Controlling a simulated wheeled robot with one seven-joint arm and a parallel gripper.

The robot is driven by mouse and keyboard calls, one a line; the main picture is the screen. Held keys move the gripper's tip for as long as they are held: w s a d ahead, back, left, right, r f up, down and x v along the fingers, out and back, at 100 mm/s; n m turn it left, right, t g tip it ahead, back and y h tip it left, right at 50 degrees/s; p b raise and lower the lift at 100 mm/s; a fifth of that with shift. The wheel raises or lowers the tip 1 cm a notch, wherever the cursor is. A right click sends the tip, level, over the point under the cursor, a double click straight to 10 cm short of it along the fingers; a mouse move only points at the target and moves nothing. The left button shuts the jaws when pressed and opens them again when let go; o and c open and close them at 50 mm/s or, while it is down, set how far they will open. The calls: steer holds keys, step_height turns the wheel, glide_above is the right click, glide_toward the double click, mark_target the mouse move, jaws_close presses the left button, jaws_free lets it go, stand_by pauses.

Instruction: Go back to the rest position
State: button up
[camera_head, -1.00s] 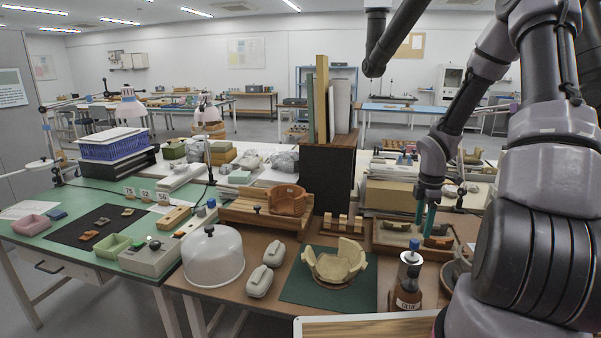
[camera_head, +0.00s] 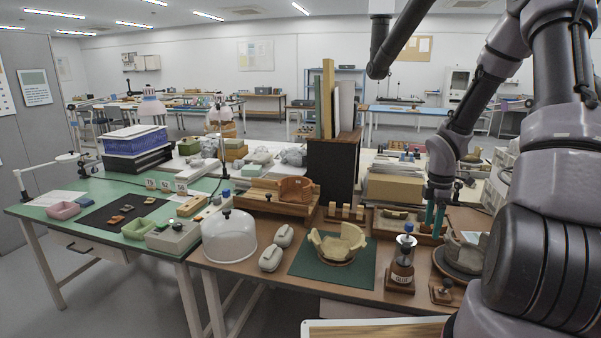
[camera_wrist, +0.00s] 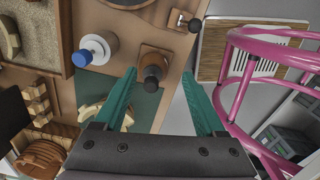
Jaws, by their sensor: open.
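My gripper (camera_head: 434,220) has teal fingers and hangs over the right part of the brown table in the head view. In the wrist view its two fingers (camera_wrist: 158,74) are apart with nothing held between them. A brown glue bottle (camera_head: 402,273) stands on a square wooden base; its dark cap (camera_wrist: 152,74) shows beyond the fingers in the wrist view. The pale, partly assembled pot (camera_head: 337,247) stands on a dark green mat (camera_head: 310,268), with gaps in its rim. In the wrist view the left finger partly covers the pot.
A white jar with a blue cap (camera_wrist: 96,48) stands by the glue bottle. A glass dome (camera_head: 229,238), two grey oblong objects (camera_head: 270,258) and a wooden tray (camera_head: 262,203) occupy the table. A pink tubular frame (camera_wrist: 235,85) is at right in the wrist view.

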steer(key=s+a+r+m+t+h, duration=0.1)
steer(key=s+a+r+m, duration=0.3)
steer(key=r, duration=0.6)
steer(key=s+r+m+t, duration=0.1)
steer(key=r+m+t, duration=0.1)
steer(key=r+m, duration=0.6)
steer(key=s+a+r+m+t+y, duration=0.1)
steer(key=s+a+r+m+t, duration=0.1)
steer(key=s+a+r+m, duration=0.2)
steer(key=s+a+r+m+t+y, duration=0.2)
steer(key=s+a+r+m, duration=0.3)
steer(key=s+r, duration=0.5)
step_height(320, 180, up, 3)
steer(key=shift+s+a+f, duration=0.15)
steer(key=shift+s+f, duration=0.05)
steer(key=shift+s, duration=0.2)
